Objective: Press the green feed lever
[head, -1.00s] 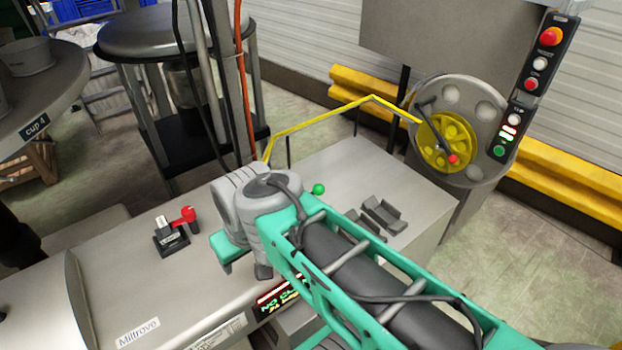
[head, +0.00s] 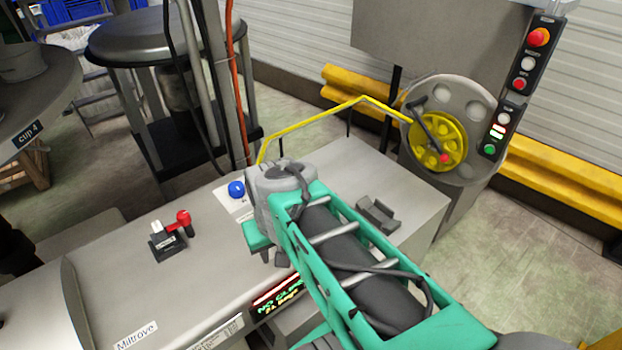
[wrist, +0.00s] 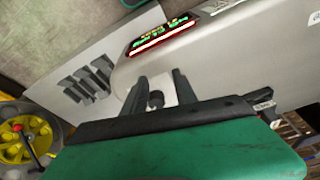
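The green feed lever's green ball is not visible in either current view; my arm covers the middle of the machine top in the head view. My gripper (wrist: 158,82) shows two dark fingers standing apart in the wrist view, pointing toward the machine. Between them is a small dark round piece (wrist: 156,99) on a pale surface; I cannot tell whether it is part of the lever or whether a finger touches it. A blue ball knob (head: 236,189) shows just left of my wrist in the head view. The fingertips are hidden there.
A red-handled lever (head: 183,220) stands on the machine top at left. A lit display (head: 277,291) is on the front edge. A yellow reel (head: 438,144) and yellow rail (head: 330,114) lie beyond. A button panel (head: 515,85) stands at upper right.

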